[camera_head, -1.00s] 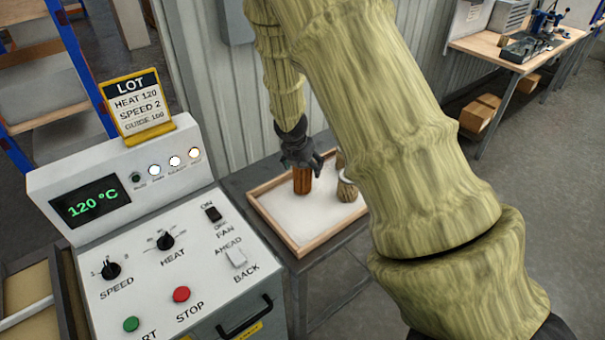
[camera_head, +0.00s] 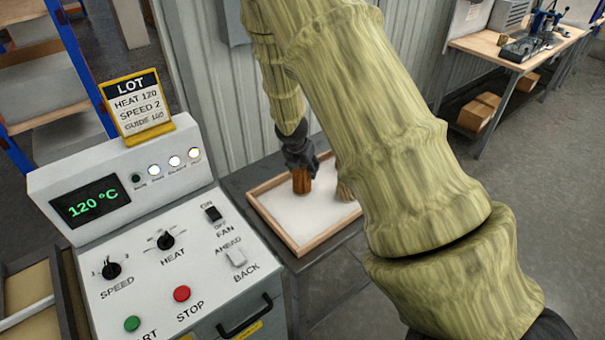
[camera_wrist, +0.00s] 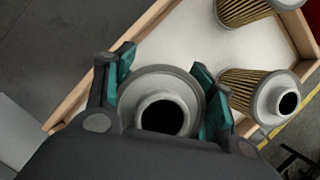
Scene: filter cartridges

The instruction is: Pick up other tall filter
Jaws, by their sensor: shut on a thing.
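My gripper (camera_head: 302,163) is over the tray, shut on the upper end of an upright orange-brown filter (camera_head: 301,183). In the wrist view the teal finger pads of my gripper (camera_wrist: 162,92) sit on both sides of this filter's round grey end cap (camera_wrist: 128,88), which has a dark central hole. The filter's lower end appears to be at the tray floor; I cannot tell whether it touches. A second filter (camera_wrist: 245,85) with gold pleats and a grey cap stands close to the right finger. A third filter (camera_wrist: 243,12) shows at the top edge.
The wooden-rimmed tray (camera_head: 296,246) with a white floor stands on a dark table (camera_head: 330,262) beside the control panel (camera_head: 205,262). Its front floor is clear. My arm hides part of the tray's right side. A corrugated wall rises behind.

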